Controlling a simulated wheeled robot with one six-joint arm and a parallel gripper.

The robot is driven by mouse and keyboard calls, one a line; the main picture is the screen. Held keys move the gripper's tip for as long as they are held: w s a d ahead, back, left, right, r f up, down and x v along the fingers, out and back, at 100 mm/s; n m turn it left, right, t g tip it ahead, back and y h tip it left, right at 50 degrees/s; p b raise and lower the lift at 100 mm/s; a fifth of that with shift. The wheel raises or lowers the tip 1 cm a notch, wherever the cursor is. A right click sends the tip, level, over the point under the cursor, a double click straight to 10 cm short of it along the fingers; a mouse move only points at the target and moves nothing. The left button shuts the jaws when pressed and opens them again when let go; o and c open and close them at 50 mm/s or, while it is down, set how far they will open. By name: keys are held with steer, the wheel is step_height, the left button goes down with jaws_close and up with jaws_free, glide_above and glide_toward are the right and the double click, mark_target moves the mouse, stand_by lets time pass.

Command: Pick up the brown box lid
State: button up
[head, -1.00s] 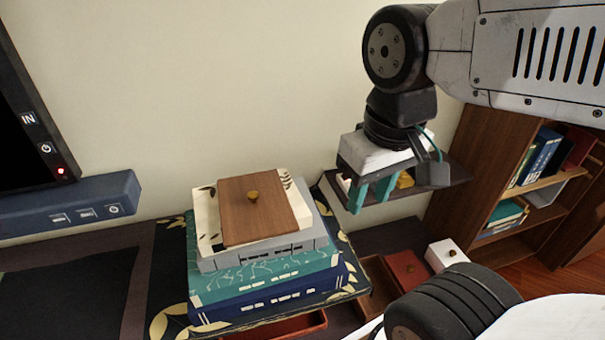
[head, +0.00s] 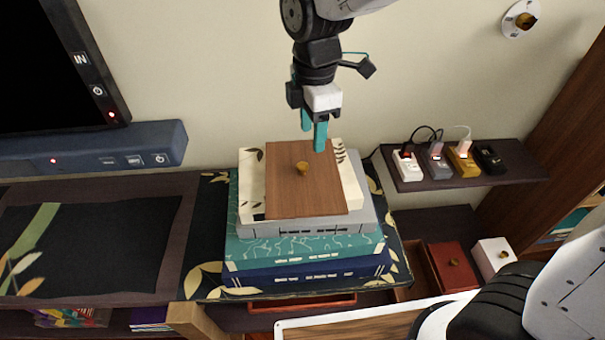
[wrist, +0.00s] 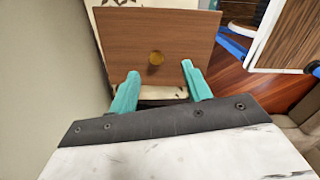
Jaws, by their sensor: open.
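The brown box lid (head: 312,190) is a flat wooden panel with a small brass knob (head: 303,167). It lies on top of a stack of books, over a cream patterned one (head: 252,190). My gripper (head: 314,137) points down over the lid's far edge, apart from the knob. In the wrist view the lid (wrist: 180,30) lies ahead of my gripper (wrist: 161,82), whose teal fingers are spread with nothing between them. The knob shows just beyond the fingertips, roughly midway between them. The gap in height between fingers and lid is hard to tell.
Grey, teal and blue books (head: 300,246) lie under the lid. A wall shelf (head: 525,165) with several small plugged-in devices is at the right. A screen (head: 60,70) and blue bar (head: 90,150) are at the left. Red (head: 452,268) and white (head: 494,256) boxes stand lower right.

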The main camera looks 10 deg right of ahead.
mark_target(303, 165)
steer(key=shift+w+a+f+n, duration=0.2)
steer(key=shift+a+f+n, duration=0.2)
steer(key=shift+a, duration=0.1)
steer(key=shift+w+a+f+n, duration=0.15)
steer(key=shift+a+f+n, duration=0.15)
steer(key=shift+a+f, duration=0.15)
step_height(303, 165, down, 7)
steer(key=shift+f, duration=0.15)
jaws_close()
